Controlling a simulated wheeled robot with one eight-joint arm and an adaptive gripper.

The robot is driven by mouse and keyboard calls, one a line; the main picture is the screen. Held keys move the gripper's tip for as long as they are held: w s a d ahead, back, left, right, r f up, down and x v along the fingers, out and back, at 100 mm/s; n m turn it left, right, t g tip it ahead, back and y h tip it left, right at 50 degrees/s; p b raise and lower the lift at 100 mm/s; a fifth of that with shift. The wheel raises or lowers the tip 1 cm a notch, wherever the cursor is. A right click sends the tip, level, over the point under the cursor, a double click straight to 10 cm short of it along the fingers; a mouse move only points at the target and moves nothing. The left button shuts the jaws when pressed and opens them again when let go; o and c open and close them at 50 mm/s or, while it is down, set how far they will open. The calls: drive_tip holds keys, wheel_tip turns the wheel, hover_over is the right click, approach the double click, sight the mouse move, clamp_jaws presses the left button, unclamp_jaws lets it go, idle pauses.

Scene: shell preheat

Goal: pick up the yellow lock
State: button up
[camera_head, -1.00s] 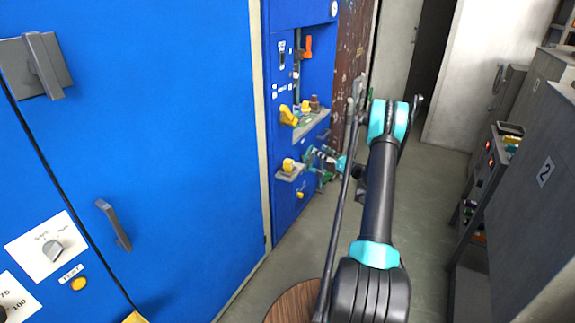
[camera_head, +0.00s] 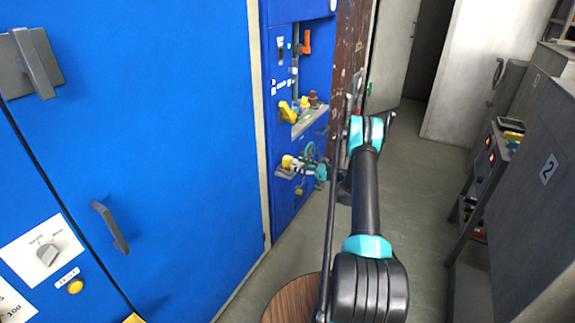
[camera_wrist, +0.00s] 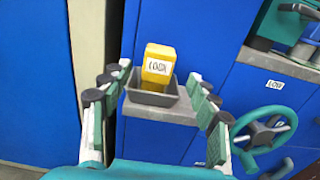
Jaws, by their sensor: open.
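The yellow lock (camera_wrist: 158,66) stands in a small grey tray (camera_wrist: 150,97) on a grey ledge in the wrist view, with a white label on its face. In the head view the lock (camera_head: 287,161) is a small yellow spot on the blue cabinet's lower shelf. My gripper (camera_wrist: 154,86) is open, its fingers to the left and right of the lock in the picture. The lock appears between the fingertips, and I cannot tell whether they touch it. In the head view my gripper (camera_head: 305,163) is small at the shelf.
A teal handwheel (camera_wrist: 265,130) is close to the right finger in the wrist view. A shelf with a labelled edge (camera_wrist: 275,65) is at upper right. In the head view a yellow object (camera_head: 287,112) sits above. A round wooden top (camera_head: 292,300) is at the bottom.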

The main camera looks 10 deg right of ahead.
sight(291, 162)
drive_tip(key=shift+x, duration=3.4)
drive_tip(key=shift+s+r, duration=0.1)
drive_tip(key=shift+c, duration=0.2)
drive_tip(key=c, duration=1.3)
drive_tip(key=shift+o, duration=0.2)
